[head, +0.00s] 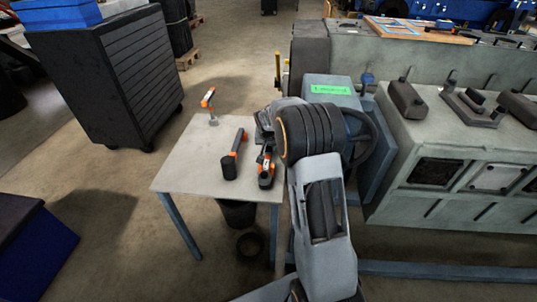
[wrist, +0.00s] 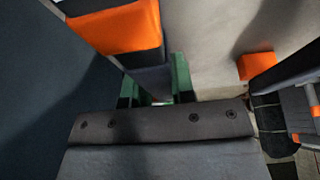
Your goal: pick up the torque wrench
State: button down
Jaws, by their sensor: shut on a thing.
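My gripper (wrist: 157,92) shows in the wrist view with its green-padded fingers closed on a dark bar-shaped tool with a wide orange band (wrist: 118,30). I take this tool to be the torque wrench. Its far end runs out of the wrist view, so only part of it shows. In the head view my arm and wrist hide the fingers, which are at the right side of the small grey table (head: 182,160). I cannot tell from the head view whether the held tool is lifted clear of the tabletop.
A black and orange tool (head: 230,166) lies on the table, with another (head: 266,178) beside my wrist. An orange-topped tool (head: 208,98) is at the far edge. The table's left part is clear.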

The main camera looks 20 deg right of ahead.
jog(key=shift+r, duration=0.15)
notch_tip(320, 180, up, 10)
jog(key=shift+f+p, duration=0.1)
jog(key=shift+p, duration=1)
jog(key=c, duration=1.6)
grip_release()
grip_shut()
